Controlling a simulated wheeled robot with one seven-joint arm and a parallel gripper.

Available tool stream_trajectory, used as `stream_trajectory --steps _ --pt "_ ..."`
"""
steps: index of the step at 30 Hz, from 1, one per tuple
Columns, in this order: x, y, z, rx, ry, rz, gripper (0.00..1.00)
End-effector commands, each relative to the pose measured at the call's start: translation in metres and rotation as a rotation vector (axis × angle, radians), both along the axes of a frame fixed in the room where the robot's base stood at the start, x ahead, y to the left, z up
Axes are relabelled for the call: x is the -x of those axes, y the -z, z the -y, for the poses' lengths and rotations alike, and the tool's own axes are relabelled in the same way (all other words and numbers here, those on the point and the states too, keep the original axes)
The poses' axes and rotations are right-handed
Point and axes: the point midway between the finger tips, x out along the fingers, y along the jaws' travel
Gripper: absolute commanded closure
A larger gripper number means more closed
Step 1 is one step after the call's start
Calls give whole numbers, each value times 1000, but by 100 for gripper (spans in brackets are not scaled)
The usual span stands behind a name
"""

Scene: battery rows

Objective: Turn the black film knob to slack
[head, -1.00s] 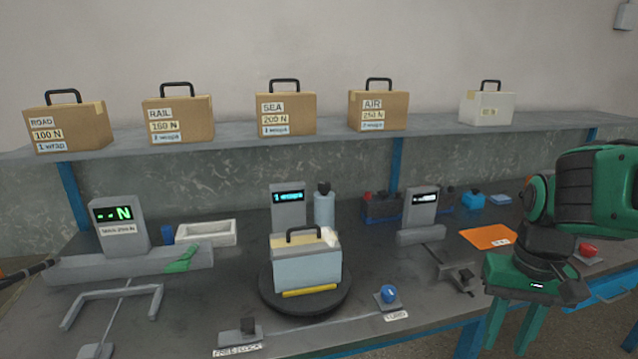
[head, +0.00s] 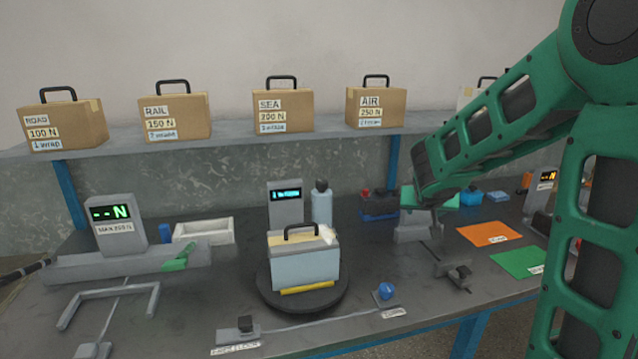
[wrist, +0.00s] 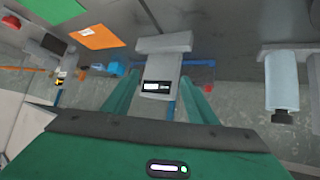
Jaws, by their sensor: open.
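A small black knob (head: 245,323) stands on a grey base at the bench's front edge, behind a label I cannot read clearly. Another small black part (head: 461,272) sits on a dark bracket at the right. I cannot tell which of them is the film knob. Nothing is held.
A pale blue, yellow-topped box (head: 303,262) stands on a black turntable (head: 262,285). A blue knob (head: 386,291) is at its front right. A bottle (head: 321,205) and display post (head: 286,200) stand behind. Orange (head: 489,235) and green (head: 522,261) sheets lie right. Cartons line a shelf (head: 230,130).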

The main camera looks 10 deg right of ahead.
Motion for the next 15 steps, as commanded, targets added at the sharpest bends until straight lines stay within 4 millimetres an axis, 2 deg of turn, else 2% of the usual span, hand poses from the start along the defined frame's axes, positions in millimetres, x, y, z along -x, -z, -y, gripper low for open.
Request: stream_trajectory --steps 1,3,5,6,9,12,15 --pt "-33 0 -13 36 -37 60 48" --pt "-73 -6 -33 79 -89 159 48" --pt "-106 -10 -55 111 -139 246 48" --pt "-126 -12 -71 130 -175 303 48" --pt "-168 -17 -119 164 -274 442 48" --pt "-194 -20 -163 181 -364 558 48" --pt "-208 -21 -198 189 -431 641 48"
